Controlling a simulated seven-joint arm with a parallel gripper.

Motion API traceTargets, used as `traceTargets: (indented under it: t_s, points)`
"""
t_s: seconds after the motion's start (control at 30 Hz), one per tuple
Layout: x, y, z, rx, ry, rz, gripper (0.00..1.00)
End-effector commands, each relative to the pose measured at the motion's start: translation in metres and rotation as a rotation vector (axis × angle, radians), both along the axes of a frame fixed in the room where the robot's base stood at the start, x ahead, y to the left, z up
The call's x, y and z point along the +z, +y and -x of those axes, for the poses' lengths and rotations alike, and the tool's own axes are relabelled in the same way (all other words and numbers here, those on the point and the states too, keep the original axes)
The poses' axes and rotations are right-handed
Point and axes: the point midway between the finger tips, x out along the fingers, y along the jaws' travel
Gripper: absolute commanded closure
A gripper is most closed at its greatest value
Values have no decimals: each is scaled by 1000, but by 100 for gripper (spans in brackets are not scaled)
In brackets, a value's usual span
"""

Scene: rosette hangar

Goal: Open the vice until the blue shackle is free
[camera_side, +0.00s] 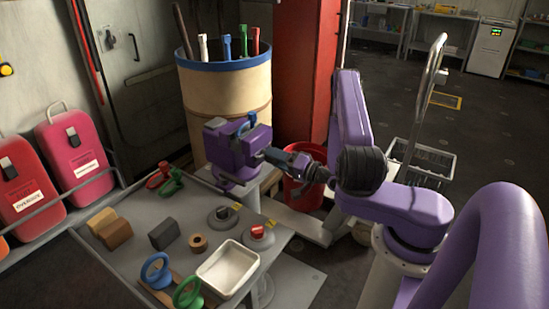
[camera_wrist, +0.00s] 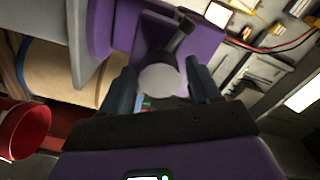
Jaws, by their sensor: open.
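The purple vice (camera_side: 232,150) stands at the far right corner of the workbench. The blue shackle (camera_side: 249,121) shows at the top of the vice, at its jaws; how firmly it is held cannot be told. My gripper (camera_side: 270,155) reaches the vice's right side. In the wrist view, the vice (camera_wrist: 200,38) fills the top. A grey round screw end with a dark handle bar (camera_wrist: 160,79) lies between the two open fingers of my gripper (camera_wrist: 161,84). Whether the fingers touch it cannot be told.
The workbench (camera_side: 215,230) holds a white tray (camera_side: 228,270), a blue ring-shaped shackle (camera_side: 156,271), a green one (camera_side: 187,292), red and green shackles (camera_side: 165,180) and blocks (camera_side: 110,228). A barrel (camera_side: 225,100), red bucket (camera_side: 303,190) and red post (camera_side: 305,70) stand close to the vice.

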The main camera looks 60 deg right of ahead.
Motion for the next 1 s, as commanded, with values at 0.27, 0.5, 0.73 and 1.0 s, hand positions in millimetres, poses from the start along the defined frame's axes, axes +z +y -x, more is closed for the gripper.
traceTargets:
  t_s: [0.27, 0.5, 0.73, 1.0]
  points:
    - [0, 0, 0, -1, 0, -242, 38]
    - [0, 0, 0, -2, 0, -419, 38]
    - [0, 0, 0, -1, 0, -490, 38]
    - [0, 0, 0, 0, 0, -713, 38]
